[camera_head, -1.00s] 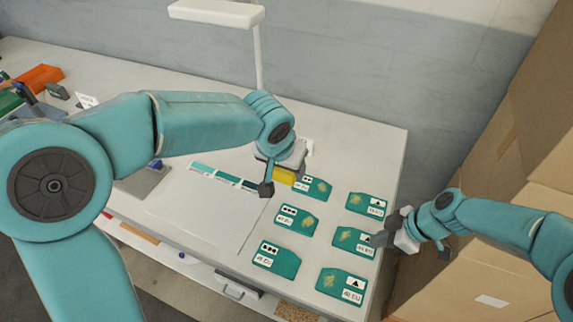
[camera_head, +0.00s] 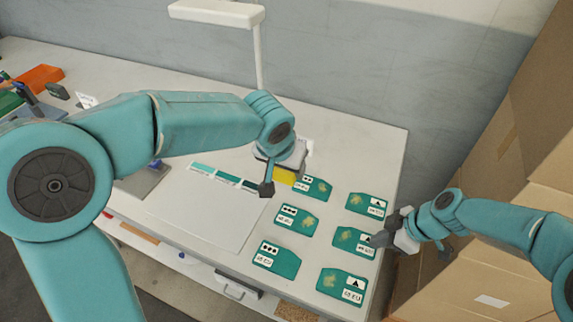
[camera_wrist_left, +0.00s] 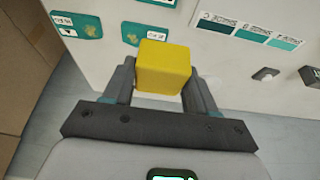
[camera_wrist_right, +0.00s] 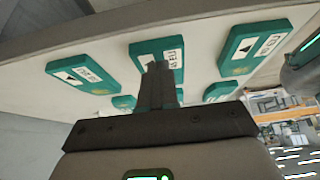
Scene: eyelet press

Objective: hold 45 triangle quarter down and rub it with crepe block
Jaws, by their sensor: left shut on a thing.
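My left gripper (camera_wrist_left: 160,85) is shut on the yellow crepe block (camera_wrist_left: 163,67), held above the table near the top dotted quarter; the block also shows in the head view (camera_head: 285,176). My right gripper (camera_wrist_right: 158,75) is shut with nothing between its fingers. Its tips are at the right edge of the middle triangle quarter (camera_head: 350,238), a teal piece with a white label and pale patch. This quarter also shows in the right wrist view (camera_wrist_right: 142,50), where the fingers overlap it and its label seems to read 45 EU. Contact cannot be told.
Other triangle quarters lie above (camera_head: 366,203) and below (camera_head: 330,280) it. A column of dotted quarters (camera_head: 297,220) lies to the left. A pale sheet (camera_head: 205,212) with a teal shade strip (camera_head: 227,179) lies farther left. Cardboard boxes (camera_head: 510,170) stand close on the right.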

